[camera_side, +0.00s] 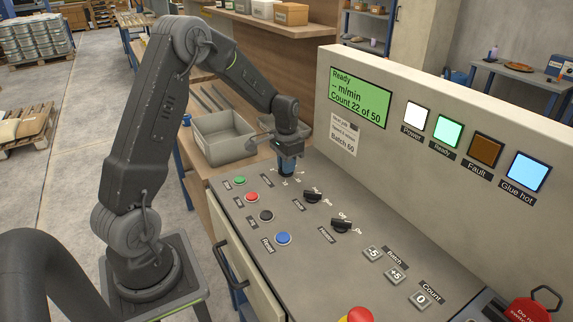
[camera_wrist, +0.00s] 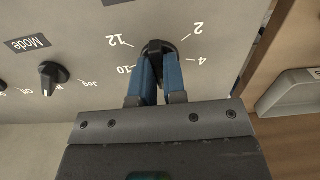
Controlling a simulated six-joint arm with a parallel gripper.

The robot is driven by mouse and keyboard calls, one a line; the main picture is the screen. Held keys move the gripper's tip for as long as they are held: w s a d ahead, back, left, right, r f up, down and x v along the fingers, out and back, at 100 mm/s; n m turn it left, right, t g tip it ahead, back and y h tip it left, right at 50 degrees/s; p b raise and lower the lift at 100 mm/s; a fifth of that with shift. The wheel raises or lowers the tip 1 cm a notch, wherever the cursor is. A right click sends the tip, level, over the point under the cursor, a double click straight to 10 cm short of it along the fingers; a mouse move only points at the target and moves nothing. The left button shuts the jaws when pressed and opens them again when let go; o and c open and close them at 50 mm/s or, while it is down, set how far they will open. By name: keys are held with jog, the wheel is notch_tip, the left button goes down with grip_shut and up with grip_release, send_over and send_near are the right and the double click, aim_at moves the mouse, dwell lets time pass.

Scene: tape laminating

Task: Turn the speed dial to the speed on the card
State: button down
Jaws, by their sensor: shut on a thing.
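The black speed dial (camera_wrist: 158,46) is on the grey panel, with the numbers 12, 10, 2 and 4 visible around it in the wrist view. My gripper (camera_wrist: 159,66) has its two blue fingers shut on the dial from either side. In the side view my gripper (camera_side: 287,168) points down at the panel's far end, and its fingers hide the dial. I cannot tell which number the dial points to. The green display (camera_side: 358,97) reads "Ready", "-- m/min", "Count 22 of 50".
The Mode knob (camera_wrist: 53,76) stands close to the dial. Two black knobs (camera_side: 313,195) and (camera_side: 342,225), a column of coloured buttons (camera_side: 266,215) and grey keys (camera_side: 396,276) share the panel. A grey bin (camera_side: 222,137) stands just beyond my gripper. White, green and blue lamps glow.

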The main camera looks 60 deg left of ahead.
jog(key=m, duration=0.5)
dwell(0.5)
jog(key=c, duration=1.2)
grip_release()
notch_tip(320, 180, up, 14)
